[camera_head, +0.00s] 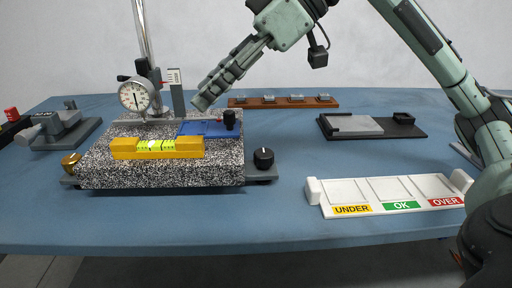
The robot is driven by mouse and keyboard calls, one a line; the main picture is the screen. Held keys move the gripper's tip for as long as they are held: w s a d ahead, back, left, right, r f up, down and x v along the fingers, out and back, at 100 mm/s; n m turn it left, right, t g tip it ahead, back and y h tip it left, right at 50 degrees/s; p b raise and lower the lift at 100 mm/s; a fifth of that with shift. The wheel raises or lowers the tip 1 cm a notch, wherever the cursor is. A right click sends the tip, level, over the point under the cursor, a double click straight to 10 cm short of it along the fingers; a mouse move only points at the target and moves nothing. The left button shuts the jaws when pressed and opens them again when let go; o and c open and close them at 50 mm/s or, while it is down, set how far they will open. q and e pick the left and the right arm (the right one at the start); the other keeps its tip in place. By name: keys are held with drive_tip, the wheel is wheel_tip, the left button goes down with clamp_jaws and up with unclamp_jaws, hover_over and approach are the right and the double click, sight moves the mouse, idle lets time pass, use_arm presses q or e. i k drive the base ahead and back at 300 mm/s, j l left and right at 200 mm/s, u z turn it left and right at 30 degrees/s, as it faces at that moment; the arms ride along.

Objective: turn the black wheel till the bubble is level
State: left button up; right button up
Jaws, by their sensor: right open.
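The black wheel (264,158) is a small upright knob with a pale mark on top. It sits at the right end of a dark bar beside the granite block (212,176). A yellow spirit level (126,149) lies along the front of the block's top, with a green vial (157,145). The bubble is too small to place exactly. My right gripper (203,101) comes down from the upper right and hovers over the back of the block, near a blue plate (207,129) with a black knob. It is open and apart from the black wheel. My left gripper is out of view.
A dial gauge (135,96) on a metal post stands at the block's back left. A brass knob (71,163) is at its left. A white UNDER/OK/OVER tray (391,205) lies front right, a dark stand (372,127) behind it.

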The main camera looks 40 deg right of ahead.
sight(264, 160)
drive_tip(key=k+j, duration=0.65)
drive_tip(key=k, duration=0.25)
